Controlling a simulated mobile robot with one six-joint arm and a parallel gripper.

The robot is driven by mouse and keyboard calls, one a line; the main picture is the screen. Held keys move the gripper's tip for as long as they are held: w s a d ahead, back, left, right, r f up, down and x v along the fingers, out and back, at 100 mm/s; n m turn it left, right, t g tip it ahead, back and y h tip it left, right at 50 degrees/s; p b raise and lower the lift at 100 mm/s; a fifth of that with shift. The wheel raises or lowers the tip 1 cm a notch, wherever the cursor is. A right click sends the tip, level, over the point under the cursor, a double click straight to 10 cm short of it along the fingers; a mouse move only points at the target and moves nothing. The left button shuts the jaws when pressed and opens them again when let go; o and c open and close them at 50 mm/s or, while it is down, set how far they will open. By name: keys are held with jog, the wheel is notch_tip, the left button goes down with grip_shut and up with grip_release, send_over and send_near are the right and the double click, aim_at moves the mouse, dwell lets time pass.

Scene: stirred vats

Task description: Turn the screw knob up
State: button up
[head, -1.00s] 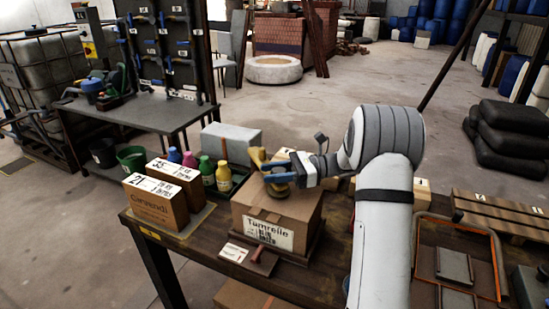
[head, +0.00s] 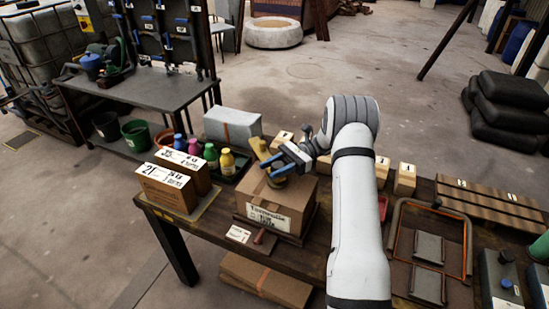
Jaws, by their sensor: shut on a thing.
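My gripper (head: 283,161), with blue fingers, is low over the top of a taped cardboard box (head: 302,192) on the workbench. It is shut on a yellow thing (head: 262,150) with a round lower part, which looks like a tape dispenser; the fingers hide part of it. The yellow thing is at the box's top, and I cannot tell whether it touches it. I cannot make out a part that is clearly the screw knob.
Two labelled cartons (head: 166,188) and several coloured bottles (head: 227,161) stand left of the box. A grey block (head: 232,124) is behind. To the right lie an orange-edged tray (head: 466,250) and wooden slats (head: 490,203). A panel bench (head: 150,95) stands at the back left.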

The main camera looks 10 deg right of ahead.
jog(key=shift+s+f+p, duration=0.1)
jog(key=shift+f+p, duration=0.05)
jog(key=shift+p, duration=0.2)
dwell(0.3)
jog(key=o, duration=1)
jog(key=shift+r, duration=0.2)
